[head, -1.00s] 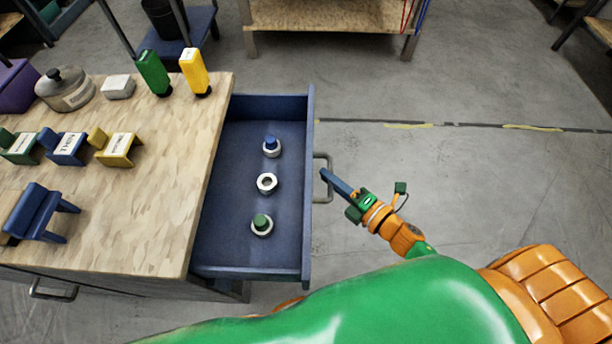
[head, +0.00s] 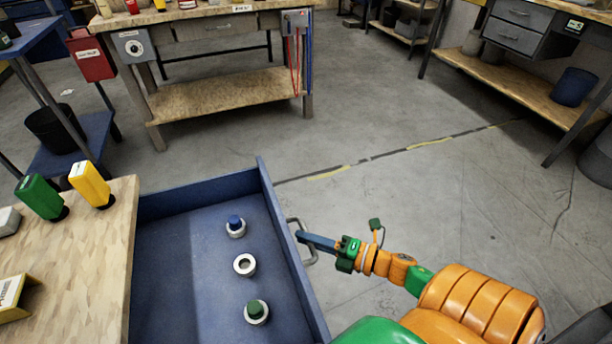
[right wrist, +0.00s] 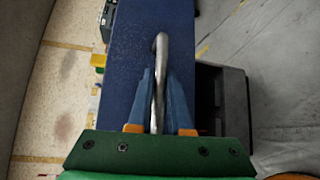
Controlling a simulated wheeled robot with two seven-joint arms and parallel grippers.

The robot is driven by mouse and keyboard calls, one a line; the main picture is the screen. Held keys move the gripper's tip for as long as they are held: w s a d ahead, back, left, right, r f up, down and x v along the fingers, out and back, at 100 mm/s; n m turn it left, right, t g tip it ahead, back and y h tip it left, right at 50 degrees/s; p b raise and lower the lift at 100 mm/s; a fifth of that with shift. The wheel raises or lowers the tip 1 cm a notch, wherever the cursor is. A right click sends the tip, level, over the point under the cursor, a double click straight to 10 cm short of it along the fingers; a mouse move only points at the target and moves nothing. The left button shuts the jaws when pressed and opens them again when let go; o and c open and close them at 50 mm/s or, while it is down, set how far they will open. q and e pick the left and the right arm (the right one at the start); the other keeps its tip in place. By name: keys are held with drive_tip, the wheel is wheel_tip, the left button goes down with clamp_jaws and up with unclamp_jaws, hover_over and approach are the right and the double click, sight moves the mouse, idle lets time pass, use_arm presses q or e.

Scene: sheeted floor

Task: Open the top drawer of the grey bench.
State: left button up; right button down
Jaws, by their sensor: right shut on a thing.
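The blue top drawer (head: 175,235) stands far out from the wood-topped bench (head: 105,222). Its metal bar handle (head: 311,258) is on the outer face. My right gripper (head: 300,236) is shut on this handle. In the right wrist view, the blue fingers of the gripper (right wrist: 160,80) stand on both sides of the handle (right wrist: 161,48), in front of the drawer's blue face (right wrist: 125,70). The near end of the drawer is cut off by the picture edge. My left gripper is not in view.
In the drawer lie a blue-topped piece (head: 235,226), a pale ring-like nut (head: 244,265) and a green-topped piece (head: 256,312). Green (head: 40,196) and yellow (head: 90,185) bottles stand on the bench. Floor right of the drawer is clear; another workbench (head: 215,95) stands behind.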

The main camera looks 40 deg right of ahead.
drive_tip(key=c, duration=0.8)
unclamp_jaws()
drive_tip(key=shift+c, duration=0.2)
drive_tip(key=v, duration=0.7)
drive_tip(key=shift+d, duration=0.1)
